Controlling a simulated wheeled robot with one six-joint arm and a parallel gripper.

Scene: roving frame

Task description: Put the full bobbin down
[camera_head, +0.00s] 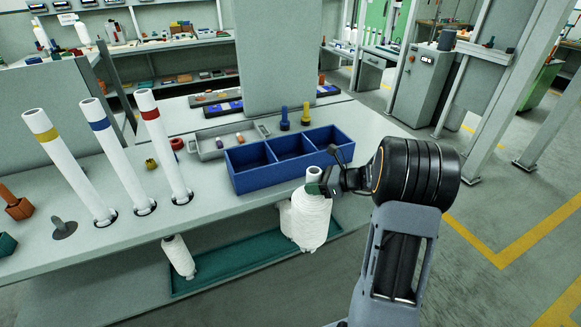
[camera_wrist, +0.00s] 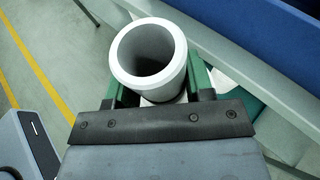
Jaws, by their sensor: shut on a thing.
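The full bobbin (camera_head: 313,222) is a fat white yarn package on a white tube, upright in front of the table edge. My gripper (camera_head: 318,185) is shut on the tube's upper end. In the wrist view the hollow tube top (camera_wrist: 150,62) sits between the green fingers (camera_wrist: 155,88). A long green tray (camera_head: 222,268) lies on a lower level under the tabletop. The bobbin's base overlaps the tray's right part in the picture; I cannot tell whether it touches. A thinner white bobbin (camera_head: 178,256) stands at the tray's left. Another white shape (camera_head: 285,220) is partly hidden behind the full bobbin.
A blue three-compartment bin (camera_head: 262,180) stands on the tabletop close behind my gripper. Three white tubes with yellow, blue and red bands (camera_head: 165,150) lean up at the left. Open floor (camera_head: 480,220) lies to the right.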

